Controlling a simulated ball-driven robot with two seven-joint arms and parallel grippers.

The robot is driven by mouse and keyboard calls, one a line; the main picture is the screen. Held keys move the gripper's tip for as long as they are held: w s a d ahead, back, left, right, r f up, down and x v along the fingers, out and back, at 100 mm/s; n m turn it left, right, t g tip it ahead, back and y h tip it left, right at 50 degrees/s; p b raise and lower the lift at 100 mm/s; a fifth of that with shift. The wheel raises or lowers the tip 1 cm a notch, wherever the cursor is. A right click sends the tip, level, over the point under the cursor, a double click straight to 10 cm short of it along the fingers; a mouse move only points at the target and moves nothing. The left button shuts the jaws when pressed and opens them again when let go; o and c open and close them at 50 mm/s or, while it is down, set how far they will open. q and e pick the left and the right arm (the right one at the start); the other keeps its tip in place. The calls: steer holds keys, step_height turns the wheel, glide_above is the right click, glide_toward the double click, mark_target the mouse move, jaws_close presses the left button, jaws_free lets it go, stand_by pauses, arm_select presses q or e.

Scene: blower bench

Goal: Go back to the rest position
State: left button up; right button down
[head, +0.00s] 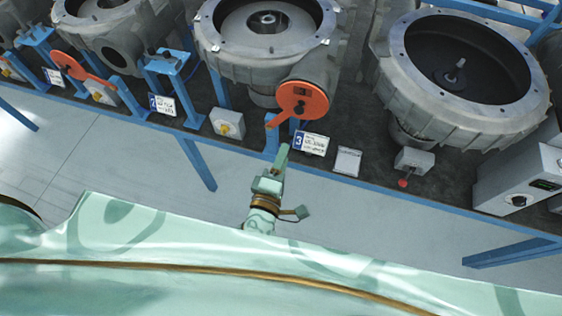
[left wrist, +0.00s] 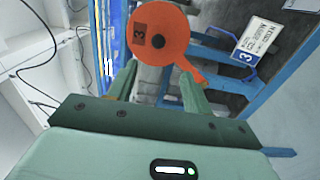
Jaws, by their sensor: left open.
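My left gripper (head: 282,155) is in front of the bench edge, just below the orange damper disc marked 3 (head: 303,100) in the head view. Its lever points down and left toward the gripper. In the left wrist view my left gripper (left wrist: 158,82) has its two fingers spread apart. The orange disc (left wrist: 160,40) shows beyond the fingertips, its lever running toward the right finger. I see nothing held between the fingers, and I cannot tell whether the lever touches one. My right gripper is not in view.
Blower housings (head: 265,35) stand on the dark bench with blue frame edges (head: 400,200). A number 3 label (head: 311,144), a blank card (head: 347,161), a red-knobbed box (head: 414,161) and a grey control box (head: 520,180) are near the front. Grey floor (head: 120,165) is open before the bench.

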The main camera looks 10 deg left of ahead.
arm_select(q)
steer(key=shift+s, duration=0.5)
